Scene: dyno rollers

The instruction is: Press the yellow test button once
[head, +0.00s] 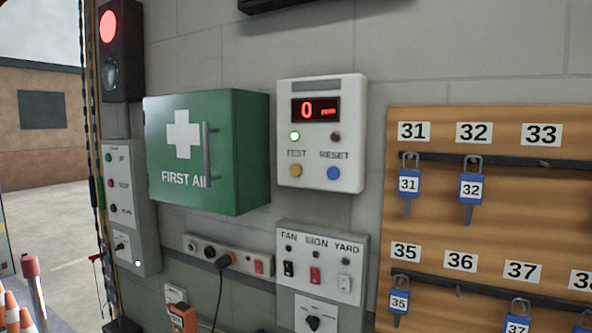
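The yellow test button (296,170) is on the lower left of a white wall-mounted box (343,178), under the word TEST. A blue button (334,173) sits to its right under the word RESET. The box has a dark display (316,109) with a red 0 on it. Under the display, a green lamp (295,136) is lit at left and a dark red lamp (335,137) looks unlit at right. Neither of my grippers is in the head view.
A green first aid cabinet (222,150) juts from the wall left of the box. A switch panel (322,258) and a socket strip (227,257) are below. A wooden key board (430,225) with blue padlocks is at right. A traffic light (120,50) glows red at left.

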